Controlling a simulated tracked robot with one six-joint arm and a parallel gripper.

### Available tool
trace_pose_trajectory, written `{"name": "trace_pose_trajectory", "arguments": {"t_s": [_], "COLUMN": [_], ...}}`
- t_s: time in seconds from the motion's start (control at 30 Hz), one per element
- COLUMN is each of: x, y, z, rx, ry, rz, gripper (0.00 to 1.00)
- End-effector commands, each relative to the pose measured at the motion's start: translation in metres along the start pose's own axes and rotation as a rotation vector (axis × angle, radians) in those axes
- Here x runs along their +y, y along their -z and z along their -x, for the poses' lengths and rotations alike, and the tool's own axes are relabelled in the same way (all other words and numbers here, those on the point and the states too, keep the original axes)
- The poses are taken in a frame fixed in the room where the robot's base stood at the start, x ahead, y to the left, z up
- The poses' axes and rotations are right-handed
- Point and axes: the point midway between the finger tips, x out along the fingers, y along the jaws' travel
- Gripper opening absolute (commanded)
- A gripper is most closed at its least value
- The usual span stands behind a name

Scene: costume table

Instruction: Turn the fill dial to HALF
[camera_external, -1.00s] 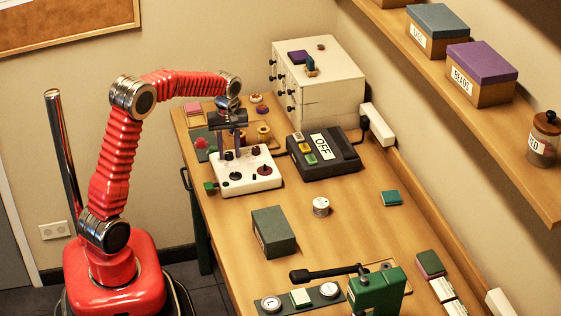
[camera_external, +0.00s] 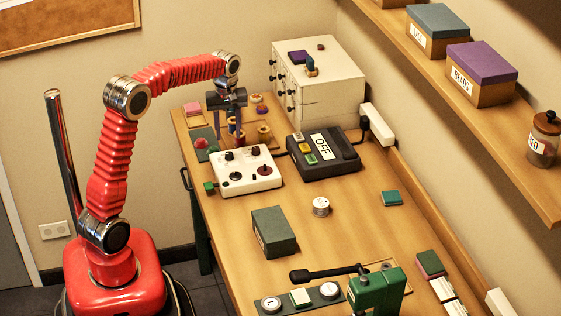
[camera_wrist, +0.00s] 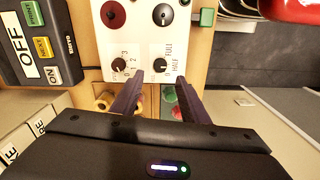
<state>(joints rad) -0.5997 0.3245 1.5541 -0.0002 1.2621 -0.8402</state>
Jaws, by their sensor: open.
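The white control panel (camera_external: 248,181) lies on the table below my gripper. Its fill dial is a small black knob (camera_wrist: 160,64) with FULL and HALF printed beside it in the wrist view; a third label is partly hidden by my finger. I cannot tell which mark its pointer faces. The dial also shows at the panel's back left in the external view (camera_external: 229,155). My gripper (camera_wrist: 160,79) is open and empty, raised above the panel's back edge. In the wrist view its fingertips lie just below the dial, apart from it.
A second small dial with numbers (camera_wrist: 119,65) sits beside the fill dial, and larger red (camera_wrist: 113,14) and black (camera_wrist: 162,14) knobs lie farther off. A dark console reading OFF (camera_external: 339,164) stands right of the panel. Spools (camera_external: 264,132) lie behind it.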

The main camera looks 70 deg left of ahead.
Motion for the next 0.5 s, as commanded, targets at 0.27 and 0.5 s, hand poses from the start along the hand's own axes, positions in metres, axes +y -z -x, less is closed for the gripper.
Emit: {"name": "trace_pose_trajectory", "arguments": {"t_s": [0.27, 0.5], "x": [0.001, 0.0], "y": [0.0, 0.0], "z": [0.045, 0.059], "rx": [0.001, 0.0], "ry": [-0.001, 0.0], "rz": [0.0, 0.0], "gripper": [0.41, 0.41]}}
